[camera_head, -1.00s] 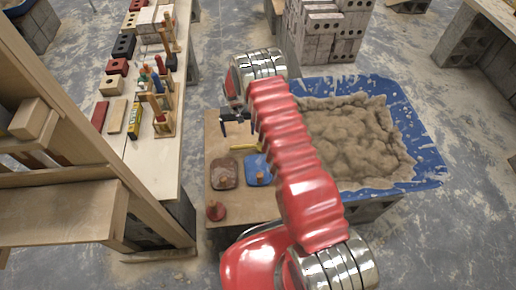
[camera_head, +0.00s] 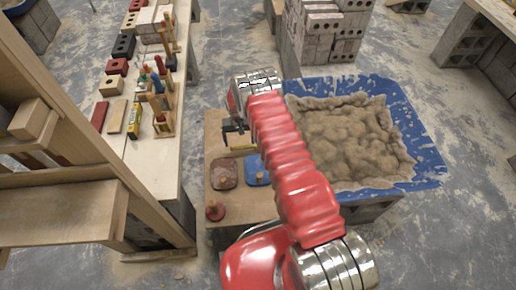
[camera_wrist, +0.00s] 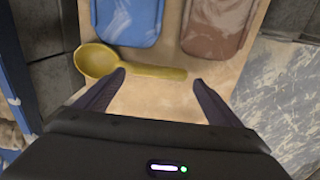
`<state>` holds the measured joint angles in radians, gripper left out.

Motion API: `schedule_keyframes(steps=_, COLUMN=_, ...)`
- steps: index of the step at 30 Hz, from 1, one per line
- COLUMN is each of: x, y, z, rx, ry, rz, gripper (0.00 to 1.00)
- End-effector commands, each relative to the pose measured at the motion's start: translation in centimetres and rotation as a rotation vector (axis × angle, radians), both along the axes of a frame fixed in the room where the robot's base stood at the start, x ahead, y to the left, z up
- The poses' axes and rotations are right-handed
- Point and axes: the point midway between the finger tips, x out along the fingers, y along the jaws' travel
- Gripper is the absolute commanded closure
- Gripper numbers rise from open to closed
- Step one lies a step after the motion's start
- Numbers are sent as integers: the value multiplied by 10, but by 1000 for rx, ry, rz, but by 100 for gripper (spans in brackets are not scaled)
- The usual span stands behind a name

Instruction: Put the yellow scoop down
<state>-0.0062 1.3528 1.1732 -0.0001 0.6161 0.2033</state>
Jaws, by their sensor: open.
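The yellow scoop (camera_wrist: 150,71) lies on the wooden board (camera_wrist: 160,102) in the wrist view, its round bowl at the left and its handle running right. In the head view a yellow strip of it (camera_head: 242,148) shows on the board, partly hidden by my arm. My gripper (camera_wrist: 158,77) is open and empty, its fingertips apart with the handle showing across the gap between them. I cannot tell the exact height of the fingertips over the board. In the head view my gripper (camera_head: 233,129) is just beyond the scoop.
A blue float (camera_head: 255,172) and a brown float (camera_head: 223,174) lie on the board nearer the body, with a red round-handled tool (camera_head: 215,211). A blue tub (camera_head: 425,160) of mortar stands right. A bench (camera_head: 160,165) with bricks and tools stands left.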

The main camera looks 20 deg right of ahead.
Motion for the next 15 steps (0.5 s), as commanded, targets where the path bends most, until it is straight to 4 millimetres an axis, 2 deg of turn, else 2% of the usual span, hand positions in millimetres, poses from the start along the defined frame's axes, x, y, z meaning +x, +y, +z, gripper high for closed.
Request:
schedule_keyframes(steps=4, x=0, y=0, z=-10, rx=0, ry=0, rz=0, gripper=12)
schedule_keyframes(steps=15, x=0, y=0, z=-12, rx=0, ry=0, rz=0, gripper=12)
